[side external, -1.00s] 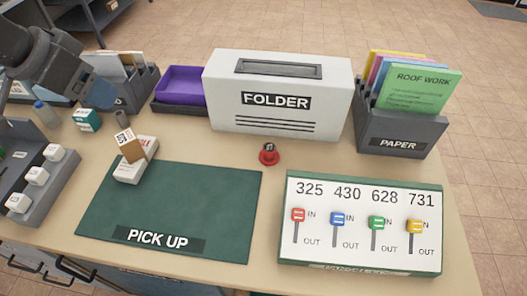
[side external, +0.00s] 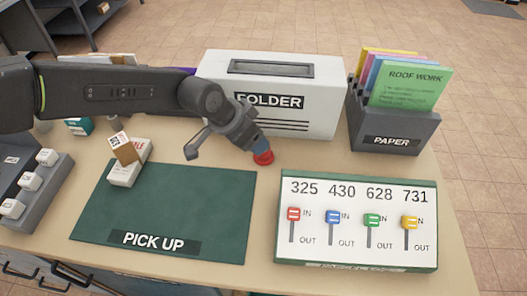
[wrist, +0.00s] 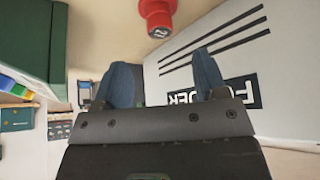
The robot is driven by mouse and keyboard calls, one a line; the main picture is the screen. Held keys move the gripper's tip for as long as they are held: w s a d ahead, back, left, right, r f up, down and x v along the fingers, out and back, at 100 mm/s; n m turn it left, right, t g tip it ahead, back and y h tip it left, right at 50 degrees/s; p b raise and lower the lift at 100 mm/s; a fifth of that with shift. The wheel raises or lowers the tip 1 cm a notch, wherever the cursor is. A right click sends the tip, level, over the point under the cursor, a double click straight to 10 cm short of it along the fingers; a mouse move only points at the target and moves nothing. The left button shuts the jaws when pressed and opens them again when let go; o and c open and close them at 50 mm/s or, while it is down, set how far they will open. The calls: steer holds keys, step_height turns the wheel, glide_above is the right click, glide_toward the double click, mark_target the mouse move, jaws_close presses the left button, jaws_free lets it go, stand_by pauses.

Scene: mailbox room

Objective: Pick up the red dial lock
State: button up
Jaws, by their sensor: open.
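The red dial lock (side external: 263,158) sits on the tan table in front of the white FOLDER box (side external: 325,122). In the wrist view the red dial lock (wrist: 158,16) is at the top edge, partly cut off, with a dark face mark. My gripper (side external: 258,146) is just above and behind it in the side view, and the two overlap there. In the wrist view my gripper (wrist: 164,82) has its two blue fingers apart with nothing between them. The lock lies beyond the fingertips. I cannot tell whether a finger touches it.
A panel with several coloured sliders (side external: 355,257) stands at front right. A green PICK UP mat (side external: 165,208) lies at front left, with small boxes (side external: 126,160) at its corner. A grey PAPER holder (side external: 390,137) is at back right. The FOLDER box is close to my gripper.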

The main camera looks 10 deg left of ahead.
steer(key=x, duration=0.8)
steer(key=shift+f, duration=0.3)
steer(key=c, duration=1.1)
